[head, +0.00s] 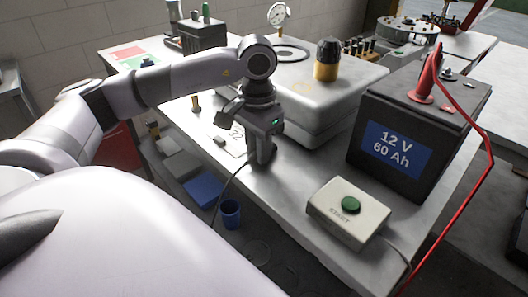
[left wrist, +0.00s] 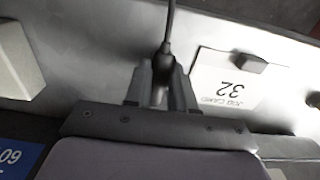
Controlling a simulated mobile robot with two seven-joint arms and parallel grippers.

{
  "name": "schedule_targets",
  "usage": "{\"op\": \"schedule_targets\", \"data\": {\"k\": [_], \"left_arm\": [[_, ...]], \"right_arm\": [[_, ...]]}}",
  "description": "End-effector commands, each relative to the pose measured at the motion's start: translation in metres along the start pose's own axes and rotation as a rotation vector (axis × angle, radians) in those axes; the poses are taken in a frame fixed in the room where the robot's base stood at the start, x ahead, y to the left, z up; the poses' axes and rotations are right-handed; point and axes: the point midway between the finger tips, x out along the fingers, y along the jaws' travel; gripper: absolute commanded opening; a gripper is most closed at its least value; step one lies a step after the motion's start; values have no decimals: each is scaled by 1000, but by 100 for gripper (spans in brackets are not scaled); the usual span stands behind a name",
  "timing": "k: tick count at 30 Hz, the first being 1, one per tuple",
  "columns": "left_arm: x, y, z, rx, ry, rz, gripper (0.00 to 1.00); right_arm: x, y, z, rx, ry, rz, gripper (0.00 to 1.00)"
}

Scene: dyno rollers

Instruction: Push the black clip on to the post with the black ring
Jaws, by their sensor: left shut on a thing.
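My left gripper (head: 262,160) hangs over the front edge area of the bench, left of the battery (head: 365,165). In the left wrist view its two fingers (left wrist: 162,95) are shut on the black clip (left wrist: 164,62), whose black cable runs away upward in that picture. In the head view the clip is mostly hidden by the gripper, and the cable (head: 232,178) trails down from it. A red clip (head: 427,82) with a red cable sits on the battery top. A small metal post (head: 447,73) stands behind it; I cannot make out a black ring. My right gripper is out of view.
A box with a green START button (head: 350,205) stands in front of the battery. A pale machine block (head: 310,100) with a black-and-yellow cylinder (head: 327,62) is behind the gripper. A job card (left wrist: 225,80) lies beside it. A blue cup (head: 230,213) is below.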

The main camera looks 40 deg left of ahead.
Motion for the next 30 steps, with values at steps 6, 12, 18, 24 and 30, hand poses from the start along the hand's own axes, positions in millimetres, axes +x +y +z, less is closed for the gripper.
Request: {"op": "schedule_targets", "data": {"k": [6,12,18,24,30], "left_arm": [[-21,0,0,0,1,0,0],[-37,0,0,0,1,0,0],[-53,0,0,-1,1,0,0],[-66,0,0,-1,1,0,0],[-66,0,0,0,1,0,0]], "right_arm": [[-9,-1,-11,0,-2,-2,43],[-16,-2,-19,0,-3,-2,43],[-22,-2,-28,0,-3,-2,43],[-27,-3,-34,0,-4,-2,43],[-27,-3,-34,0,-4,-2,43]]}}
